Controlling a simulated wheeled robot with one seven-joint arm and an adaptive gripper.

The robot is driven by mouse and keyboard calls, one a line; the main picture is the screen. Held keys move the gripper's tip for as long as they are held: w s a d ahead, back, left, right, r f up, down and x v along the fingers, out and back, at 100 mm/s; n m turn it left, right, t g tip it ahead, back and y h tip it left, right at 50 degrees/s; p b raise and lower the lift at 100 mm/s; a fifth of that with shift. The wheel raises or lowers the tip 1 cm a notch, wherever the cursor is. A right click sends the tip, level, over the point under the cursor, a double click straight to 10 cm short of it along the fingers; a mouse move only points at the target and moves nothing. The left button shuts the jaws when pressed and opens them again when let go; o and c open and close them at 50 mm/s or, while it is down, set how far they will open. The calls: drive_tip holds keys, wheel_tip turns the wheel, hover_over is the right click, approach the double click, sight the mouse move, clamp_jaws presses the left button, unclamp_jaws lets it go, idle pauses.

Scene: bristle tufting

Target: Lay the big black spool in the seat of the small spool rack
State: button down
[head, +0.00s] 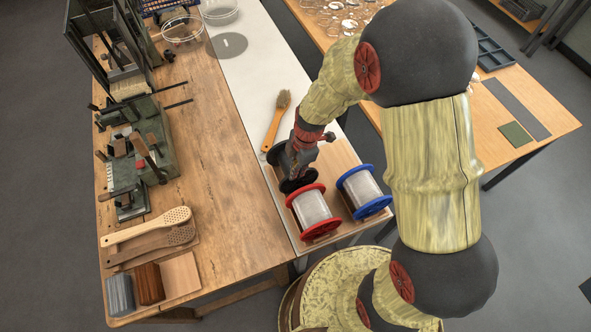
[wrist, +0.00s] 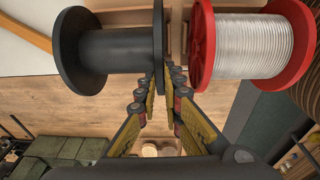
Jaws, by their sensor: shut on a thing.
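The big black spool (wrist: 110,50) is at the left in the wrist view, its axis roughly level across the picture. My gripper (wrist: 160,75) is shut on its right flange. In the head view the black spool (head: 299,184) is partly hidden behind my gripper (head: 297,174). It is beside the red spool (head: 313,207), up and left of it. The wooden spool rack (head: 338,157) is under the red and blue spools. Its seat is mostly hidden, and I cannot tell whether the black spool touches it.
The red spool (wrist: 250,47) with pale wire is close to the right of my fingers. A blue spool (head: 363,190) stands beside it. A wooden-handled brush (head: 275,120) lies on the white strip nearby.

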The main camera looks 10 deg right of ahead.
drive_tip(key=shift+f, duration=0.2)
drive_tip(key=c, duration=1.9)
unclamp_jaws()
drive_tip(key=shift+o, duration=0.9)
drive_tip(key=shift+f, duration=0.1)
drive_tip(key=shift+o, duration=1.3)
drive_tip(key=shift+r+p, duration=1.35)
drive_tip(key=shift+r, duration=2.25)
